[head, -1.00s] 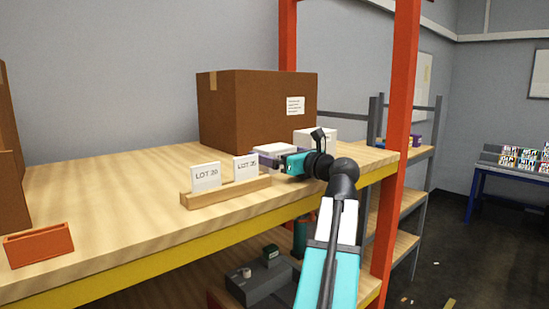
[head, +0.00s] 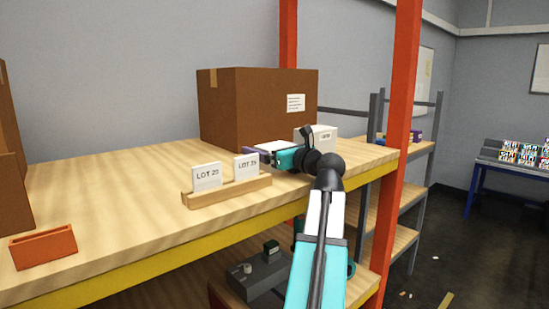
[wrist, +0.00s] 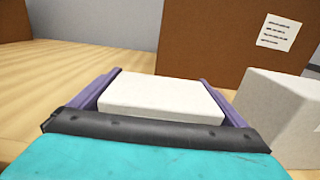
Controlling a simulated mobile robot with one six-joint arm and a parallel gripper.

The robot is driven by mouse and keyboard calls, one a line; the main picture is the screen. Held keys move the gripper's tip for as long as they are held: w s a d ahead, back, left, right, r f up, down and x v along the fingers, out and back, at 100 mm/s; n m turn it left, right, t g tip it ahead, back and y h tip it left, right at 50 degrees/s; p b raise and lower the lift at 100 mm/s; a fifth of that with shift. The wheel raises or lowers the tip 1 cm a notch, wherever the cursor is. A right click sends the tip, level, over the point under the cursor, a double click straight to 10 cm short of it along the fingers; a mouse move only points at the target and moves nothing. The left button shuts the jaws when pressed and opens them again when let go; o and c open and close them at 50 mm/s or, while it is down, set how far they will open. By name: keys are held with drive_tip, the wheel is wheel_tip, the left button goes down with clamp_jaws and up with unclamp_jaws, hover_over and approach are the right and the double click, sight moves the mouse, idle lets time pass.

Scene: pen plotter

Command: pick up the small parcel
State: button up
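The small parcel (wrist: 160,95) is a flat white box. In the wrist view it lies between my gripper's two purple fingers (wrist: 160,88), with one finger close along each side. Whether the fingers press on it or leave narrow gaps is not clear. In the head view my gripper (head: 262,152) is low over the shelf board, behind the lot signs and in front of the big carton. There the gripper mostly hides the parcel, and I cannot tell whether it rests on the board.
A larger white box (head: 322,138) stands just right of the parcel, also in the wrist view (wrist: 280,105). The big brown carton (head: 255,108) is behind. A wooden holder (head: 228,190) with lot signs is in front. An orange upright (head: 397,110) stands right. The board's left middle is clear.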

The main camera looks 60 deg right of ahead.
drive_tip(key=c, duration=1)
drive_tip(key=shift+o, duration=0.2)
drive_tip(key=shift+r, duration=0.15)
drive_tip(key=shift+r+b, duration=0.7)
drive_tip(key=shift+r, duration=0.8)
drive_tip(key=shift+s+r, duration=0.15)
drive_tip(key=shift+s, duration=0.1)
drive_tip(key=r+b+v, duration=0.1)
drive_tip(key=b+v, duration=0.3)
drive_tip(key=v, duration=1.1)
drive_tip(key=shift+s+a+r, duration=0.15)
drive_tip(key=shift+a+r, duration=0.15)
drive_tip(key=shift+a, duration=0.1)
